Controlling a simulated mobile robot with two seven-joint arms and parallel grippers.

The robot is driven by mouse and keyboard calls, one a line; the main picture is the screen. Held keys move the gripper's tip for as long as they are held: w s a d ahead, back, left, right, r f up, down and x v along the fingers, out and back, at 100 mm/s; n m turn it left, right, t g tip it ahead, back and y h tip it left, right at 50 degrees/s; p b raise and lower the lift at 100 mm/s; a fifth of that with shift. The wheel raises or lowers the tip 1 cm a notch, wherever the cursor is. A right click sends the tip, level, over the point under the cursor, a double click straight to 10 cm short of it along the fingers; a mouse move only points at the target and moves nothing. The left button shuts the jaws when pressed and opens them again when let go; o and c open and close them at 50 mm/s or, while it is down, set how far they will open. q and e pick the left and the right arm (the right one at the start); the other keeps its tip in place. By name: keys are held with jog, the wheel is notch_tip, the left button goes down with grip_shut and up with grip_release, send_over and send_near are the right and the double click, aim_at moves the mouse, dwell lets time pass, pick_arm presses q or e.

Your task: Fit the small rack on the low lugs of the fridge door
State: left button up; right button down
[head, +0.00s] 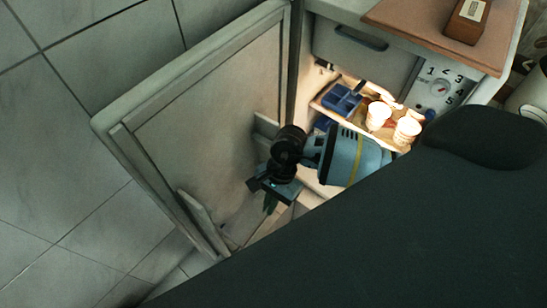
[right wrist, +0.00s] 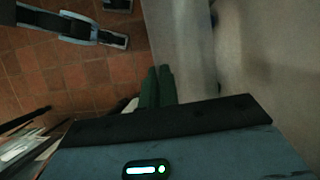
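The fridge door (head: 215,85) stands open on the left, its inner side facing up and right. A pale upright piece (head: 199,217) shows at the door's lower end, and another pale piece (head: 265,128) by its right edge. I cannot tell whether either is the small rack or a lug. My right gripper (head: 270,203) hangs beside the door's inner side, fingers pointing down. In the right wrist view its green fingers (right wrist: 156,86) lie together with nothing seen between them. A pale panel (right wrist: 180,40) is just right of them. My left gripper is not in view.
The lit fridge shelf (head: 325,101) holds a blue divided tray (head: 341,98) and two pale cups (head: 377,115). A brown board (head: 425,25) with a wooden block (head: 467,20) lies on top. Red-brown floor tiles (right wrist: 85,75) show below the gripper.

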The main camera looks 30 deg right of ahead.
jog(key=shift+w+a+f+b, duration=0.1)
jog(key=shift+w+a+b, duration=0.25)
jog(key=shift+w, duration=0.3)
jog(key=shift+w+a+r+b, duration=0.1)
jog(key=shift+w+a+b, duration=0.2)
jog(key=shift+w, duration=0.4)
jog(key=shift+w+a+f+b, duration=0.1)
jog(key=shift+w+a+b, duration=0.2)
jog(key=shift+w, duration=0.35)
pick_arm(q)
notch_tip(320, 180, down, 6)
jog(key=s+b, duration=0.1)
jog(key=b, duration=0.3)
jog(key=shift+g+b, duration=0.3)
jog(key=shift+b, duration=0.05)
pick_arm(e)
jog(key=shift+w+a+f, duration=0.35)
jog(key=shift+w+f, duration=0.45)
jog(key=shift+f, duration=0.05)
jog(key=shift+w+a+f, duration=0.3)
jog(key=shift+w+f, duration=0.5)
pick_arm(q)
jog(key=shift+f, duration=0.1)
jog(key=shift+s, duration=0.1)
pick_arm(e)
jog(key=c, duration=1.6)
grip_release()
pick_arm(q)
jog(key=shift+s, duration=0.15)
